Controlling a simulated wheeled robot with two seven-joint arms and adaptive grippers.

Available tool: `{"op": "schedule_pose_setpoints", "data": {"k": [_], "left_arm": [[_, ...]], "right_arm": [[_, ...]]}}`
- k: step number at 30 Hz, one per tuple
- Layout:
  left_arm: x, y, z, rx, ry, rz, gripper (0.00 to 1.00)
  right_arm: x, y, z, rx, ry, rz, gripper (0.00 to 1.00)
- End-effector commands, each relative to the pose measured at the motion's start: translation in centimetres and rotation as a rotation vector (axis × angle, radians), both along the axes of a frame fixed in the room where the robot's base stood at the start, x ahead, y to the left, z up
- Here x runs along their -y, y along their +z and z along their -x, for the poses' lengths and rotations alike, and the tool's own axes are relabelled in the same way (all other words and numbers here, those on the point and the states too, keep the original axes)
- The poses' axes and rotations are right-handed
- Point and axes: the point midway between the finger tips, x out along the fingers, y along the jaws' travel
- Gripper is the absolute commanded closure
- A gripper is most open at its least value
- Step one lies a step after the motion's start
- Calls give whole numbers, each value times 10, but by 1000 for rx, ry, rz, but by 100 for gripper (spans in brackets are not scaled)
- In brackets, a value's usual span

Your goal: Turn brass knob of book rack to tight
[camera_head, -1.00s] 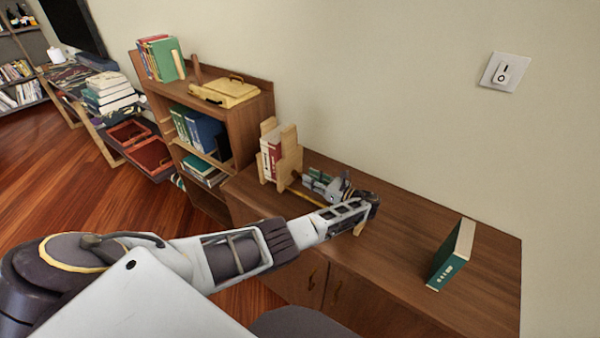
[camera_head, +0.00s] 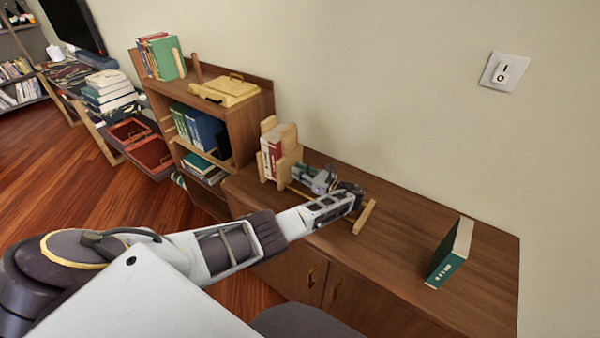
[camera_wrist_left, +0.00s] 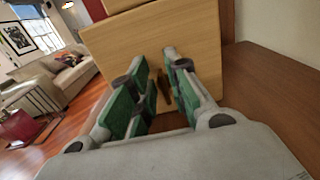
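The wooden book rack (camera_head: 292,150) stands on the low cabinet and holds red and white books (camera_head: 271,158). A rail runs right from it to a small wooden end piece (camera_head: 364,217). My left gripper (camera_head: 303,176) is over the rail, pointing left at the rack's upright board. In the left wrist view, its green-padded fingers (camera_wrist_left: 158,92) are apart in front of the pale wooden board (camera_wrist_left: 200,40). A small dark brownish piece (camera_wrist_left: 164,87), perhaps the brass knob, shows between them; I cannot tell whether they touch it. My right gripper is out of view.
A green book (camera_head: 450,255) stands upright on the cabinet top (camera_head: 405,240) at the right, with clear surface around it. A taller shelf (camera_head: 255,125) with books and a yellow case (camera_head: 226,90) stands at the left. The wall is close behind.

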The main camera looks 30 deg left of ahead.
Motion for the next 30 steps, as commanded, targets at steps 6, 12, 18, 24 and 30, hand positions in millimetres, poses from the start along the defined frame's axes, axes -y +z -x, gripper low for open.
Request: {"op": "schedule_pose_setpoints", "data": {"k": [6, 12, 18, 24, 30], "left_arm": [[0, 0, 0, 0, 0, 0, 100], [1, 0, 0, -7, 0, -1, 100], [1, 1, -1, -52, -1, -3, 100], [1, 1, -3, -155, -1, -12, 100], [2, 0, -6, -299, -2, -23, 100]], "right_arm": [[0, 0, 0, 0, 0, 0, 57], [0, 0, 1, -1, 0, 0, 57], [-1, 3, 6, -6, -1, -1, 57], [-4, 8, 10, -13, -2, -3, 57], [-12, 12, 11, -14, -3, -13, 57]]}}
